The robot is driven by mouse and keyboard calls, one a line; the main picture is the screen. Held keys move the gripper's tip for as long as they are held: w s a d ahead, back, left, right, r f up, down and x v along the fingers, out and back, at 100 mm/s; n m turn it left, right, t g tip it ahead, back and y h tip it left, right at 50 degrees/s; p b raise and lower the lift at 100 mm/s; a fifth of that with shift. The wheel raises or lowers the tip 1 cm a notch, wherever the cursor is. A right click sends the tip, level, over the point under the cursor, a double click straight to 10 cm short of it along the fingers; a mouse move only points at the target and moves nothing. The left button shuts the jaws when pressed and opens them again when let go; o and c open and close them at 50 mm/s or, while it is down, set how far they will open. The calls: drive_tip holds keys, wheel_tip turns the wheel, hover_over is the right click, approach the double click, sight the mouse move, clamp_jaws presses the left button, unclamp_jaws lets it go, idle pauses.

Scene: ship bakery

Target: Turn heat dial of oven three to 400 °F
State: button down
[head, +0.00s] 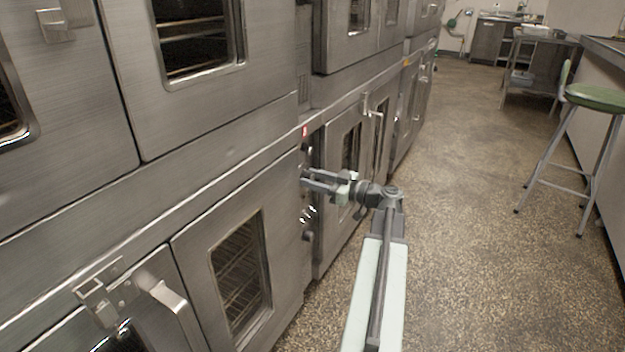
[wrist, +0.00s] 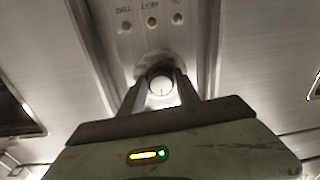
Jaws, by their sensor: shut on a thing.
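My gripper (head: 305,179) reaches left to the narrow control panel (wrist: 195,42) between steel oven doors. In the wrist view my gripper's two fingers (wrist: 162,92) are shut on a round dial (wrist: 161,86), one finger on each side. The dial has a pale face with a short dark mark at its lower edge. Its scale and setting cannot be read. Small indicator lights (wrist: 152,21) sit above it in that view, with upside-down lettering that seems to read ON, HEAT and TIME. More shiny knobs (head: 307,215) show below my gripper in the head view.
Stacked ovens line the left side; a door handle (head: 175,312) sticks out in front. Another handle (head: 371,105) juts out beyond my gripper. The speckled floor (head: 470,190) is open to the right, with a green stool (head: 597,97) and a metal table (head: 540,42) farther off.

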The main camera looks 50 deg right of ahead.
drive_tip(key=m+b, duration=0.1)
drive_tip(key=m, duration=1.5)
drive_tip(key=shift+a+h, duration=0.15)
drive_tip(key=shift+h, duration=0.15)
drive_tip(key=m, duration=0.4)
drive_tip(key=shift+m+t, duration=0.3)
drive_tip(key=shift+m, duration=0.1)
drive_tip(key=m, duration=0.4)
drive_tip(key=shift+h, duration=0.3)
drive_tip(key=m, duration=0.3)
drive_tip(key=shift+r+p, duration=0.1)
drive_tip(key=shift+p, duration=0.2)
drive_tip(key=shift+m, duration=2)
